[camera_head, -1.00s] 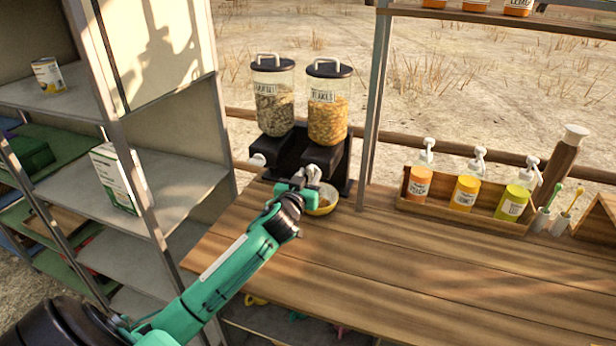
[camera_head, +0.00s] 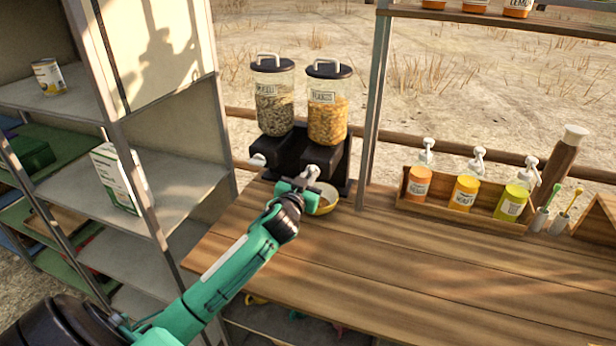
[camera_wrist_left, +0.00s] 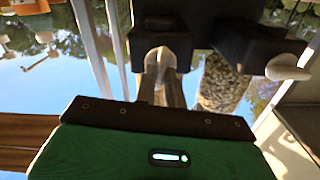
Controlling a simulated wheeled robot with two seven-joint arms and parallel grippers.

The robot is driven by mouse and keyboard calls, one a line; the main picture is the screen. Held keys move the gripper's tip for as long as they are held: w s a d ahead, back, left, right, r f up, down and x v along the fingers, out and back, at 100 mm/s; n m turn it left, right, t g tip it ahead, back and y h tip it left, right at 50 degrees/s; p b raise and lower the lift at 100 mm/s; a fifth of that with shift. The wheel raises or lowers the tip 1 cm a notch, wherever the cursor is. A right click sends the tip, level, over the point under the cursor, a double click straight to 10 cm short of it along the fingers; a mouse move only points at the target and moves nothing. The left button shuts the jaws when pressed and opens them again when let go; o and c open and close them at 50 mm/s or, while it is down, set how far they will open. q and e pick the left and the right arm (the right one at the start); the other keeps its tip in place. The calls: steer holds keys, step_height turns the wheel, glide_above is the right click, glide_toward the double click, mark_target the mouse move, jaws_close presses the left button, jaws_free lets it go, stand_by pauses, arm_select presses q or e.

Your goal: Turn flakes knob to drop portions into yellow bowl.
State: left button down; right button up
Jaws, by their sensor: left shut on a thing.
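The flakes dispenser (camera_head: 327,120) is a clear canister of orange flakes with a dark lid, on a black stand. My left gripper (camera_head: 306,180) is shut on the flakes knob, a pale knob (camera_head: 313,171) on the front of the stand. In the left wrist view the knob (camera_wrist_left: 160,57) sits between the fingers. The yellow bowl (camera_head: 327,208) stands on the table under the flakes outlet, partly hidden by my gripper. What lies in it is hard to tell. My right gripper is not in view.
A second dispenser (camera_head: 273,105) with grey-brown contents stands to the left, with its own white knob (camera_head: 258,160). A wooden box (camera_head: 470,205) with several pump bottles is at the right. A grey shelf (camera_head: 180,180) stands at the left. The table's front is clear.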

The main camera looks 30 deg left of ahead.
arm_select(q)
steer(key=m+p, duration=0.1)
steer(key=m, duration=0.3)
steer(key=shift+d, duration=0.1)
steer(key=shift+d+f+m+p, duration=0.15)
steer(key=shift+m+p, duration=0.85)
steer(key=shift+m, duration=1.9)
steer(key=shift+f+m+p, duration=0.1)
steer(key=shift+m+p, duration=0.85)
steer(key=shift+m, duration=1.95)
steer(key=shift+m, duration=0.3)
steer(key=c, duration=1.5)
jaws_free()
